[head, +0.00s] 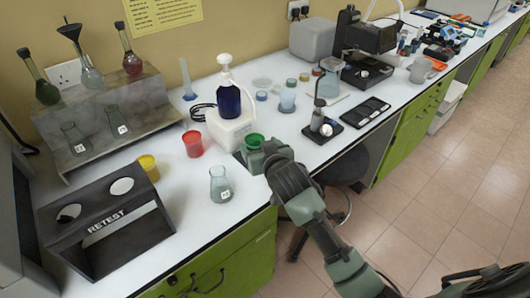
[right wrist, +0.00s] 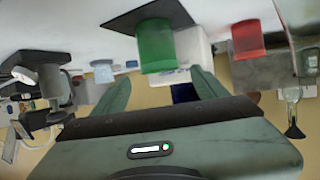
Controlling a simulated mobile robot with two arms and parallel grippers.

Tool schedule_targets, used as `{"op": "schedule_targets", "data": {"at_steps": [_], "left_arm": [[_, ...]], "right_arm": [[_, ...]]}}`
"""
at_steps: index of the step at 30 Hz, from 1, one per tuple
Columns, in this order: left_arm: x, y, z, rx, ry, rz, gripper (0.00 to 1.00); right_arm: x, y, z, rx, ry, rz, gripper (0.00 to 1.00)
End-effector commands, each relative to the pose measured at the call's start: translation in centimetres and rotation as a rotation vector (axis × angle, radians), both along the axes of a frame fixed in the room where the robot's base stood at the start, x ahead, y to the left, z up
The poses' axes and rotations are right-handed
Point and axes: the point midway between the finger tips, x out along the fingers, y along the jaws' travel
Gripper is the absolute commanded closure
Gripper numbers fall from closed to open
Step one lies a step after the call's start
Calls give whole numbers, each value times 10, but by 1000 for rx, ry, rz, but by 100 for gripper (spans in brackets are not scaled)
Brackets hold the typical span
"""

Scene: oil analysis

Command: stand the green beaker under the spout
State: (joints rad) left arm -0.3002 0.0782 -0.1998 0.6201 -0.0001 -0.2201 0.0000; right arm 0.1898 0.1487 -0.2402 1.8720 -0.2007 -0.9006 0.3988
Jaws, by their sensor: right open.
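The green beaker (head: 254,141) stands upright on a dark plate (head: 239,157) in front of a white block (head: 229,127). A dark blue bottle (head: 230,101) with a white pump top and spout (head: 224,60) stands on that block. My right gripper (head: 262,155) is open at the beaker's near side and partly hides it and the plate. In the right wrist view, which is upside down, the beaker (right wrist: 156,46) lies ahead of and between the open fingertips (right wrist: 160,76), apart from both. My left gripper is not in view.
A red beaker (head: 193,144), yellow beaker (head: 149,167) and clear flask (head: 220,185) stand left of my right gripper. The black RETEST rack (head: 108,228) is at the front left. A balance-like stand (head: 322,118) and dark tray (head: 366,111) lie to the right.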

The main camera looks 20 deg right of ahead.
Motion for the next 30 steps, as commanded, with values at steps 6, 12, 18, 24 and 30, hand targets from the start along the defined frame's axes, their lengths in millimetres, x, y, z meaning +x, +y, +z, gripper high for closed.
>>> {"op": "schedule_targets", "data": {"at_steps": [6, 12, 18, 24, 30], "left_arm": [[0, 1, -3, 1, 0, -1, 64], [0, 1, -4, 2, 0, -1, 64], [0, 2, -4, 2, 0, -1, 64], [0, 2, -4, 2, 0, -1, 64], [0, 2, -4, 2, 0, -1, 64]], "right_arm": [[-39, 1, 15, 1, 0, 0, 27], [-55, 2, 23, 0, 0, -1, 27], [-57, 2, 24, 0, -1, -1, 27], [-57, 2, 24, 1, 0, -1, 27], [-57, 2, 24, 1, 0, -1, 27]]}}
